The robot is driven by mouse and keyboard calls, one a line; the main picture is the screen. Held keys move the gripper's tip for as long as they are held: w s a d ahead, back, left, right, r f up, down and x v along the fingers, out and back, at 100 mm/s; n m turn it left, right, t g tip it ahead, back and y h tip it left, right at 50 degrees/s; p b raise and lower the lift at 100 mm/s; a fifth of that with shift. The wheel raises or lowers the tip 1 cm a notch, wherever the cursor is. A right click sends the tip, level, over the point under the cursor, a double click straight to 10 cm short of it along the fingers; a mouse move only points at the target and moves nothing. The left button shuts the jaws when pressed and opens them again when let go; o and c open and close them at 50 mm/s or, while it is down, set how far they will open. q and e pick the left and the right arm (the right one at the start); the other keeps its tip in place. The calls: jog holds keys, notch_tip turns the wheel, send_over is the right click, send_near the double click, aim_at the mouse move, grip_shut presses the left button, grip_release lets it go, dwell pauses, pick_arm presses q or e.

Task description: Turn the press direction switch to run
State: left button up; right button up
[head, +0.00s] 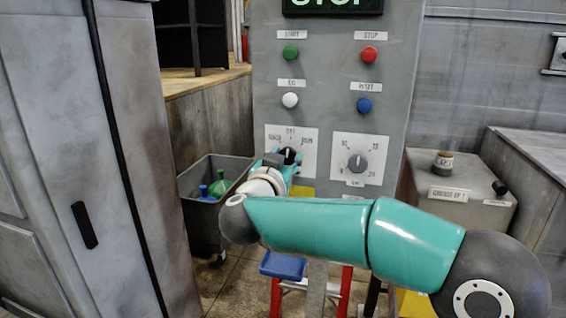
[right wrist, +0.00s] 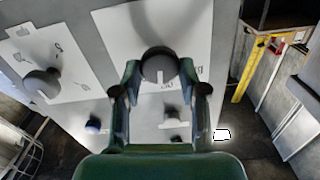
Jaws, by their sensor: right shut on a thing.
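The press direction switch (head: 291,153) is a black round knob on a white plate on the grey control panel. Labels sit at its left, top and right; the right one reads like RUN. In the right wrist view, the panel appears upside down and the switch (right wrist: 158,62) has a white pointer line toward the middle label, OFF. My right gripper (head: 280,161) is at the knob from the front and lower left. In the wrist view, the right gripper's fingers (right wrist: 160,80) are shut on the knob, one on each side. My left gripper is not in view.
A second dial (head: 357,163) is right of the switch. Above are green (head: 290,52), red (head: 369,54), white (head: 290,100) and blue (head: 363,105) buttons. A grey bin (head: 205,225) with bottles stands lower left. A grey box (head: 470,195) is at right.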

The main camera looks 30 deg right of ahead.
jog(key=m+b, duration=0.2)
jog(key=m, duration=0.3)
jog(key=shift+s+d, duration=0.1)
jog(key=shift+d, duration=0.05)
jog(key=shift+r+m+b, duration=0.1)
jog(key=shift+m+b, duration=0.95)
jog(key=shift+m, duration=0.65)
jog(key=o, duration=0.8)
jog(key=shift+c, duration=0.2)
jog(key=o, duration=0.4)
jog(key=shift+d, duration=0.15)
jog(key=shift+a, duration=0.25)
